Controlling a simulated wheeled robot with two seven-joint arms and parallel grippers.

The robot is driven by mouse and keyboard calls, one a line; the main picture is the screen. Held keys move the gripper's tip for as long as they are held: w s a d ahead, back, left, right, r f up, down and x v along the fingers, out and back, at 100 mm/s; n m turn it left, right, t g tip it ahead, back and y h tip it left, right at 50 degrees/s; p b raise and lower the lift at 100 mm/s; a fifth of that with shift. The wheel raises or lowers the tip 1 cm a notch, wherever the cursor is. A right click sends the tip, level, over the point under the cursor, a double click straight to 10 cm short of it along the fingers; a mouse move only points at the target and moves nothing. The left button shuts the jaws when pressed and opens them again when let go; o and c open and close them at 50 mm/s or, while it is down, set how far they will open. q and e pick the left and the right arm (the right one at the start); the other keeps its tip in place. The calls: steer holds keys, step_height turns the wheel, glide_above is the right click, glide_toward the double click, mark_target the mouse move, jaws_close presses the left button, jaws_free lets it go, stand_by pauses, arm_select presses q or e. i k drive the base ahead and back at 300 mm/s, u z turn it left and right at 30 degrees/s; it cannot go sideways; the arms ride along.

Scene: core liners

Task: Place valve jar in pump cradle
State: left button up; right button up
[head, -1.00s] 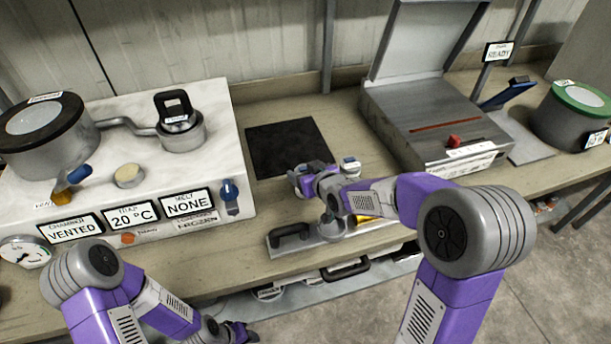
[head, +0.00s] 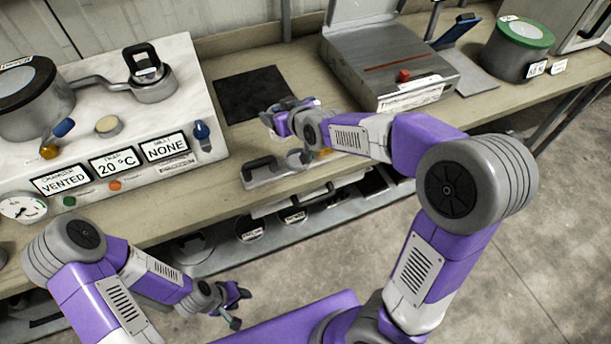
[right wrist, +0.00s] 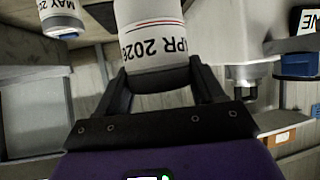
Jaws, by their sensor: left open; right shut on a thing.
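My right gripper (head: 272,120) is above the bench by the black mat, its jaws mostly hidden in the head view. In the right wrist view it (right wrist: 160,82) is shut on a white jar (right wrist: 152,38) with a red line and "APR 2026" printed on it. I cannot tell for sure that this is the valve jar. My left gripper (head: 236,304) is open and empty, low in front of the bench. The white pump unit (head: 190,75) stands at left, with a grey cup (head: 153,88) on a pipe from the chamber (head: 35,100). I cannot tell which part is the cradle.
A second jar (right wrist: 62,18), marked "MAY", shows beside the held one. A black mat (head: 252,92) lies bare on the bench. A tray with a black handle (head: 260,164) lies at the front edge. A grey lidded box (head: 385,65) and green-topped pot (head: 518,50) stand right.

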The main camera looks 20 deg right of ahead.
mark_target(298, 162)
steer(key=z, duration=0.95)
steer(key=k, duration=1)
steer(key=u, duration=0.9)
steer(key=i, duration=1)
steer(key=z, duration=0.05)
